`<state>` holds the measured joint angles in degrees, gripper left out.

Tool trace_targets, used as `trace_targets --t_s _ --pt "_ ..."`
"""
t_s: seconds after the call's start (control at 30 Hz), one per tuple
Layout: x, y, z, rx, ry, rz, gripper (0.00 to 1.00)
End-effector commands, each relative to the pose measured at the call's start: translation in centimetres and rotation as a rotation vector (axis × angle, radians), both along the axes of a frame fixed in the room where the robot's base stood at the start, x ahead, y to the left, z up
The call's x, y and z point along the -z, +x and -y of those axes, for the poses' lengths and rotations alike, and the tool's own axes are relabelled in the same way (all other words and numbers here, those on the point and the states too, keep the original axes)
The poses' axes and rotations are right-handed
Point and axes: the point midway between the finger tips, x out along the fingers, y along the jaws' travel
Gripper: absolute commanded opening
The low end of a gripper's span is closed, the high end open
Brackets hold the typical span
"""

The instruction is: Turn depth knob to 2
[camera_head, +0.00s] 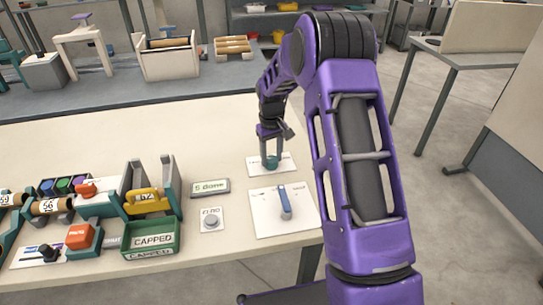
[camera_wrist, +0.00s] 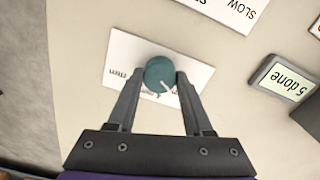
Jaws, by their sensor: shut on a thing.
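The depth knob is a round teal knob (camera_wrist: 160,74) with a pale pointer line, on a white plate (camera_wrist: 118,48) in the wrist view. Its printed marks are partly covered by the knob and fingers, and I cannot read the setting. My gripper (camera_wrist: 158,82) is shut on the knob, one finger on each side. In the head view the teal knob (camera_head: 271,161) sits under my gripper (camera_head: 270,152) on the white plate (camera_head: 288,166) near the table's right side.
In front of it is a white plate with a blue lever (camera_head: 285,202). A "5 done" display (camera_head: 210,187), a grey button (camera_head: 211,220) and a green "CAPPED" bin (camera_head: 152,239) stand to the left. The table behind the knob plate is clear.

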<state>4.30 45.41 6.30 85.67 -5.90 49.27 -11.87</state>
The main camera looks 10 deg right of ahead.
Motion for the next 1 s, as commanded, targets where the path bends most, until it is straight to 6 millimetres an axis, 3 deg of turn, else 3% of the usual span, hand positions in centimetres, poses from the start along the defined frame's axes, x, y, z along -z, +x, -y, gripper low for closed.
trace_targets --t_s 0.17,0.2,0.33,0.73,0.87,1.0 --pt "-0.1 0.1 0.0 -0.003 -0.001 0.001 0.00" --pt "-0.1 0.1 0.0 -0.003 -0.001 0.001 0.56" --pt "0.0 0.0 0.0 -0.002 -0.001 0.001 0.80" --pt "-0.7 0.1 0.0 -0.001 0.000 0.002 0.81" --pt "-2.7 0.1 0.0 0.000 -0.001 0.005 0.81" --pt "-6.1 0.1 0.0 -0.001 0.000 0.006 0.81"
